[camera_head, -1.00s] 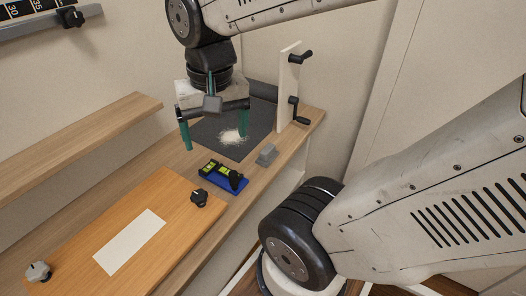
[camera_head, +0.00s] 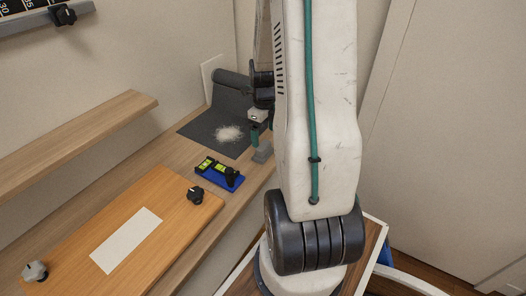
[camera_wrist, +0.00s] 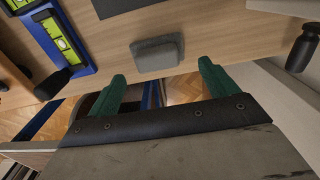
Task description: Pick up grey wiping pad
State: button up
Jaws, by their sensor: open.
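The grey wiping pad (camera_head: 262,152) lies on the wooden bench near its front edge, right of the blue tray. In the wrist view the pad (camera_wrist: 157,54) lies flat just beyond the fingertips, nearer the left finger. My gripper (camera_wrist: 160,72) is open and empty, with its two green fingers apart. In the head view my gripper (camera_head: 256,132) is mostly hidden behind my arm, with a green finger showing close above the pad.
A blue tray with a level (camera_head: 219,175) sits left of the pad; it also shows in the wrist view (camera_wrist: 84,60). A dark mat (camera_head: 205,128) with pale powder (camera_head: 228,133) lies behind. An orange board (camera_head: 155,195) with knobs fills the front left. A shelf (camera_head: 80,130) runs along the wall.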

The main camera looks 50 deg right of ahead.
aim_at(263, 145)
jog(key=f, duration=0.6)
jog(key=shift+a+f, duration=0.15)
jog(key=shift+a, duration=0.05)
jog(key=c, duration=1.2)
jog(key=shift+o, duration=0.2)
